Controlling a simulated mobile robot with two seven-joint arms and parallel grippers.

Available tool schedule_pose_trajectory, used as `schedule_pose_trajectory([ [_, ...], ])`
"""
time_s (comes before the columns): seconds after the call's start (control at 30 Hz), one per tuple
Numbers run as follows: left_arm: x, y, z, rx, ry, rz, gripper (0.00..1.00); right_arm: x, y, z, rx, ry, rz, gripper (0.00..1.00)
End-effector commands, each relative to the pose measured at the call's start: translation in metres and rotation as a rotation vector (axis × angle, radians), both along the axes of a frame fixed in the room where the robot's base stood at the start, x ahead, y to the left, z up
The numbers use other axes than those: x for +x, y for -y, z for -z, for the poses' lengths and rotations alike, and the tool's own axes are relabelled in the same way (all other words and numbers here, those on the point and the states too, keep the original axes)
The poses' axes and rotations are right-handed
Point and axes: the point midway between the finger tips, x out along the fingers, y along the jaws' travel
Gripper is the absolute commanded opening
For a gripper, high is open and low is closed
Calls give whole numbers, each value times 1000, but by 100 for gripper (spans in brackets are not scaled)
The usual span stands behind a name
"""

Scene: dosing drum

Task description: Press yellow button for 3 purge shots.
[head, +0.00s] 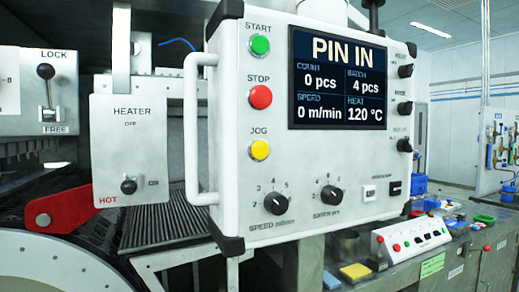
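The yellow button (260,150), labelled JOG, is on the left side of the white control box (230,200), below the red STOP button (260,97) and the green START button (260,45). Its face is unobstructed. The box's screen (338,80) reads PIN IN, COUNT 0 pcs, BATCH 4 pcs, SPEED 0 m/min, HEAT 120 °C. Neither of my grippers is in this view.
A white vertical handle (197,130) stands out left of the buttons. Speed (277,204) and batch (331,199) knobs are below. A heater box (132,150) marked HOT and a red lever (65,207) are left. A small button panel (410,237) is lower right.

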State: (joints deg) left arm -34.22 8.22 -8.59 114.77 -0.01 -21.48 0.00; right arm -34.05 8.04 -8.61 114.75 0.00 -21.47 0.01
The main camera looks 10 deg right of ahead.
Motion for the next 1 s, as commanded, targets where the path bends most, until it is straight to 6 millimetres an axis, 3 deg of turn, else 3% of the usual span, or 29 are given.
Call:
schedule_pose_trajectory([
  [0.33,0,0,0,0,0,0,0,0,0,0,0,1,0,55],
  [0.7,2,0,-1,0,4,2,0,0,1,0,-3,0,-2,0],
  [1.0,3,0,-1,0,5,2,0,0,1,0,-4,0,-3,0],
])
